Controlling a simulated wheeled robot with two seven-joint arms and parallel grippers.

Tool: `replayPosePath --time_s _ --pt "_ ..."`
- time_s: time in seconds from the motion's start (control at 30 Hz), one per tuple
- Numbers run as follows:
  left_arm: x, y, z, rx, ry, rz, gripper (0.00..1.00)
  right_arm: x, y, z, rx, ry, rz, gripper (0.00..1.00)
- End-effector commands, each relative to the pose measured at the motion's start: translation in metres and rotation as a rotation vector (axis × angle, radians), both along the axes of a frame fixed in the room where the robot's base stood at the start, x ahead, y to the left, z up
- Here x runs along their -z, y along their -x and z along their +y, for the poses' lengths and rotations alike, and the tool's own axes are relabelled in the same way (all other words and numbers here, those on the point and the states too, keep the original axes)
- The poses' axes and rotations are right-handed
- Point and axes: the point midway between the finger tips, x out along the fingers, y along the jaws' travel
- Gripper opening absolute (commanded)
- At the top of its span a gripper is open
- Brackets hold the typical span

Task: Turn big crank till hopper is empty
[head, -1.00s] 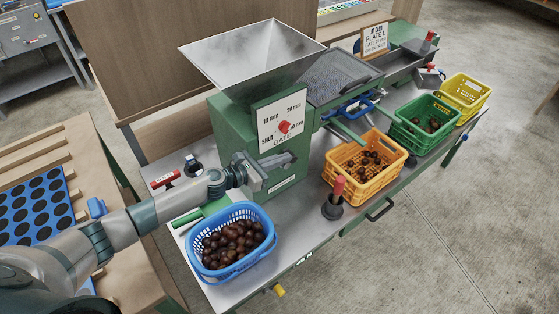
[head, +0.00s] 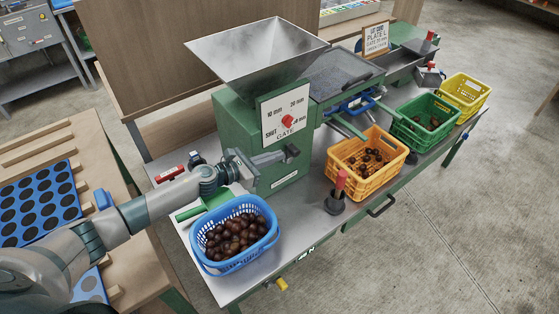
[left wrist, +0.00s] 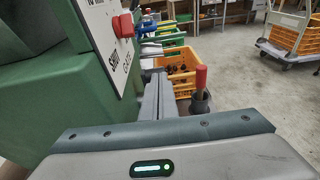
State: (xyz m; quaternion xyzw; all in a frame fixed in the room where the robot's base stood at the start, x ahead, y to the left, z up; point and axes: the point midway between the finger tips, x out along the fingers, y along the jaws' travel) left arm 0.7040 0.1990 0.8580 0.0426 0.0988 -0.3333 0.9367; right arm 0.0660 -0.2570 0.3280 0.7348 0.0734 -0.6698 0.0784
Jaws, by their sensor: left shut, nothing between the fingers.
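The grey metal hopper (head: 257,58) sits on a green machine housing (head: 232,128). Its visible inner walls are bare; its bottom is hidden. A red upright handle on a dark round base (head: 337,200), possibly the big crank, stands on the bench in front of the machine. The red handle also shows in the left wrist view (left wrist: 201,78). My left gripper (head: 284,156) is shut and empty, beside the housing's front below the gate dial, left of the red handle and apart from it. In the left wrist view its closed fingers (left wrist: 156,100) point toward the orange crate. My right gripper is out of view.
A blue basket of chestnuts (head: 208,262) stands below my left arm. Orange (head: 358,187), green (head: 402,133) and yellow (head: 452,93) crates line the bench to the right; chestnuts lie in the orange and green ones. A red gate knob (head: 288,120) sits on the white dial plate.

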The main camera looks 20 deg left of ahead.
Motion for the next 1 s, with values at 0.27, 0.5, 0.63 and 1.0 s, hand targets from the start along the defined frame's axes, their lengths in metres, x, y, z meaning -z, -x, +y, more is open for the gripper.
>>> replayPosePath --time_s 0.27,0.5,0.63,1.0 --pt "-0.021 0.013 0.011 0.001 -0.002 -0.002 0.00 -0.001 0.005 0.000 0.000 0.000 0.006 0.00" --pt "-0.048 0.029 0.025 0.001 -0.004 -0.002 0.00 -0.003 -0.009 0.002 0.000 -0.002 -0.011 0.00" --pt "-0.061 0.038 0.031 0.002 -0.002 -0.002 0.00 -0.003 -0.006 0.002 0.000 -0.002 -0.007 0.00" --pt "-0.078 0.048 0.039 0.000 0.000 0.000 0.00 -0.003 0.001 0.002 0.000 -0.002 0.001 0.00"
